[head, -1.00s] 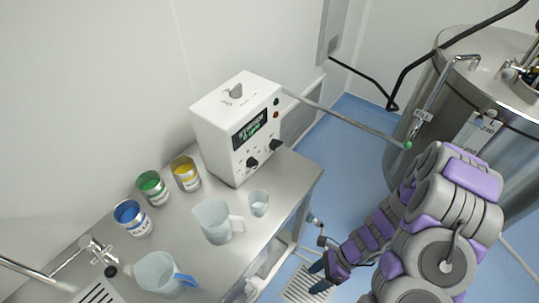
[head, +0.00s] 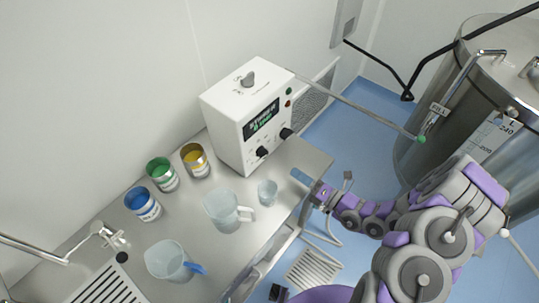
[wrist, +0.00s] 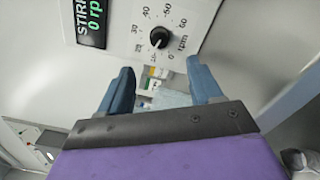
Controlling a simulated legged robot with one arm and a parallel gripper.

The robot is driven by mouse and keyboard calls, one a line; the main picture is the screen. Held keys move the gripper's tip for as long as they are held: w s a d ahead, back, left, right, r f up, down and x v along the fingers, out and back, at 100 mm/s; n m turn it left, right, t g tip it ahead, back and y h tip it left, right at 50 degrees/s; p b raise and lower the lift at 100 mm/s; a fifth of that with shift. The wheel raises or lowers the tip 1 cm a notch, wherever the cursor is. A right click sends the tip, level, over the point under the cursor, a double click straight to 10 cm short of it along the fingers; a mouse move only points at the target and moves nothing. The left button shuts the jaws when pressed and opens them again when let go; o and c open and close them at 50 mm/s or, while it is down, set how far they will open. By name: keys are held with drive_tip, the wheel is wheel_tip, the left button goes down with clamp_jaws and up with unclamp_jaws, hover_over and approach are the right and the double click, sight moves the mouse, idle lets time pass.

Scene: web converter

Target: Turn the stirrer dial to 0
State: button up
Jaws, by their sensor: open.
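The white control box (head: 232,150) stands at the back of the steel bench, with two black front dials, left (head: 262,151) and right (head: 286,133). In the wrist view, a black dial (wrist: 159,37) sits inside an rpm scale, just beyond my fingers; its exact pointer setting is hard to read. Beside it the display (wrist: 91,22) is partly cut off, showing "STIRR" and "0 rp". My gripper (wrist: 162,84) is open and empty, its two blue fingers apart below the dial, not touching it. In the head view, my gripper (head: 302,180) is at the bench's right edge, right of the box.
A small beaker (head: 267,192), a clear jug (head: 222,211) and a blue-handled jug (head: 170,261) stand on the bench. Blue (head: 143,204), green (head: 162,174) and yellow (head: 195,160) cans stand left. A steel tank (head: 455,120) is at right. A thin rod spans from box to tank.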

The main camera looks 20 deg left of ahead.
sight(266, 155)
drive_tip(key=b+x, duration=0.1)
drive_tip(key=x, duration=1.2)
drive_tip(key=shift+a, duration=0.3)
drive_tip(key=shift+s, duration=0.1)
drive_tip(key=c, duration=1)
drive_tip(key=shift+c, duration=0.2)
drive_tip(key=shift+f+n, duration=0.1)
drive_tip(key=shift+n, duration=0.2)
drive_tip(key=n+b, duration=0.1)
drive_tip(key=n, duration=0.7)
drive_tip(key=shift+s+n+b, duration=0.1)
drive_tip(key=shift+n+b, duration=0.2)
drive_tip(key=shift+n, duration=0.1)
